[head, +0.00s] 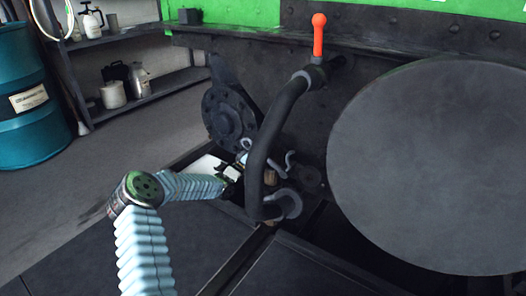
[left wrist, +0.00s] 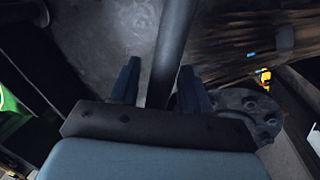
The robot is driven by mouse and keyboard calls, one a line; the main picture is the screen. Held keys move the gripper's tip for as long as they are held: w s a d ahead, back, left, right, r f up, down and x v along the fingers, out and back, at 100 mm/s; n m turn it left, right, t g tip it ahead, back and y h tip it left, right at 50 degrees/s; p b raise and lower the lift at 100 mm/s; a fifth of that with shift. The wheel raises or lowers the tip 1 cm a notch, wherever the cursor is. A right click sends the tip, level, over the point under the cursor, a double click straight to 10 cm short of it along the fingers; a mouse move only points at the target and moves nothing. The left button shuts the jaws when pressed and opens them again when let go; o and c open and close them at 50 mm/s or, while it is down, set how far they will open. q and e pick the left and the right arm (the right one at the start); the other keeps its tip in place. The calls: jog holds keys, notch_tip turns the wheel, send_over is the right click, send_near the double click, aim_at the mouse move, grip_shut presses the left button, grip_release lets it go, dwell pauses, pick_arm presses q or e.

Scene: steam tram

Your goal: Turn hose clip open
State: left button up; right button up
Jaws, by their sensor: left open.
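A thick black hose (head: 262,150) bends down from the dark tram end wall and back in near the floor. Grey ring fittings, the upper ring (head: 314,76) and the lower ring (head: 288,204), sit near its ends. I cannot tell for sure which part is the hose clip. My left gripper (head: 238,168) is behind and left of the hose, partly hidden. In the left wrist view my left gripper (left wrist: 159,68) is open, and the dark hose (left wrist: 174,40) runs between or just beyond its fingers; contact cannot be told. My right gripper is not in view.
An orange-handled lever (head: 319,38) stands above the hose. A large round dark buffer plate (head: 435,165) fills the right side. A dark flanged disc (head: 228,115) is left of the hose. A teal barrel (head: 28,100) and shelves (head: 150,92) stand at the far left.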

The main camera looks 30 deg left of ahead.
pick_arm(q)
jog(key=shift+s, duration=0.1)
jog(key=p+v, duration=0.1)
jog(key=v, duration=1.2)
jog(key=shift+s, duration=0.3)
jog(key=shift+f, duration=0.15)
